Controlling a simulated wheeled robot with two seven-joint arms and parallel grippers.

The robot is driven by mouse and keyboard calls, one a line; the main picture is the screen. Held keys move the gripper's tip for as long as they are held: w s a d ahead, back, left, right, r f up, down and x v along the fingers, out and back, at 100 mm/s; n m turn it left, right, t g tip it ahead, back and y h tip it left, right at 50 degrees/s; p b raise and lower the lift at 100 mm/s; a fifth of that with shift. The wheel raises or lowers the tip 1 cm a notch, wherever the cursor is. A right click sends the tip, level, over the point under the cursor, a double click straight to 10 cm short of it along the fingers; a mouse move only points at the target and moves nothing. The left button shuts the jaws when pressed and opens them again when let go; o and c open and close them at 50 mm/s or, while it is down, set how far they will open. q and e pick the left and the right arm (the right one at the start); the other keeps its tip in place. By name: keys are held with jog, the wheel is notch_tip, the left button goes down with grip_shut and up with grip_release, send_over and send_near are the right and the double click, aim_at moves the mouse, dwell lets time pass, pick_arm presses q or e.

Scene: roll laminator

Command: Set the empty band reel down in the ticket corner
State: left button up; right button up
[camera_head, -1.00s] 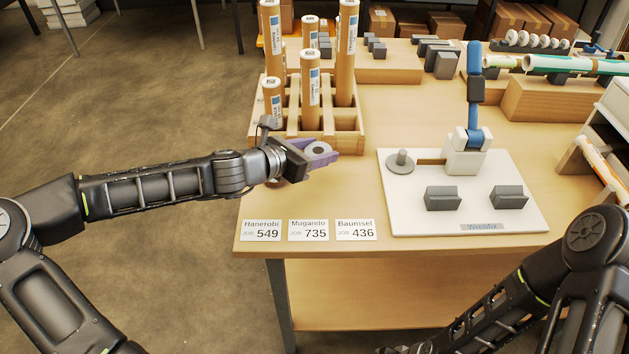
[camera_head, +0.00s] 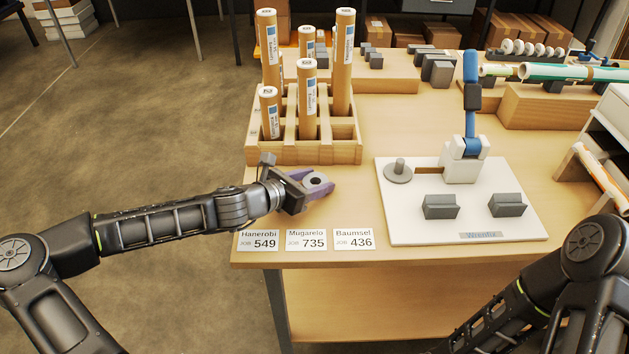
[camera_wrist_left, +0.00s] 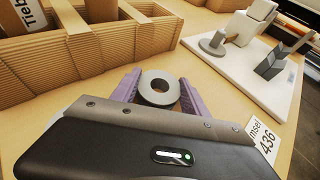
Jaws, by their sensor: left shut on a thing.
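The empty band reel is a small grey ring (camera_head: 316,180) with a hole in its middle. My left gripper (camera_head: 318,185) is shut on it, with the purple fingers on either side of the ring. In the left wrist view the reel (camera_wrist_left: 159,88) sits between the purple fingertips (camera_wrist_left: 160,92). It is over the table between the tube rack and the job tickets; I cannot tell whether it touches the tabletop. Three white job tickets (camera_head: 306,240) lie along the near left edge of the table, just in front of the gripper. My right gripper is out of view.
A wooden rack (camera_head: 259,155) with several cardboard tubes stands behind the gripper. A white board (camera_head: 420,227) with a grey spindle, two grey blocks and a blue-handled device lies to the right. Bare tabletop (camera_head: 350,205) shows between gripper and board.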

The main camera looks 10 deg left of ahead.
pick_arm(q)
jog(key=o, duration=1.4)
jog(key=p+v, duration=0.1)
jog(key=v, duration=1.1)
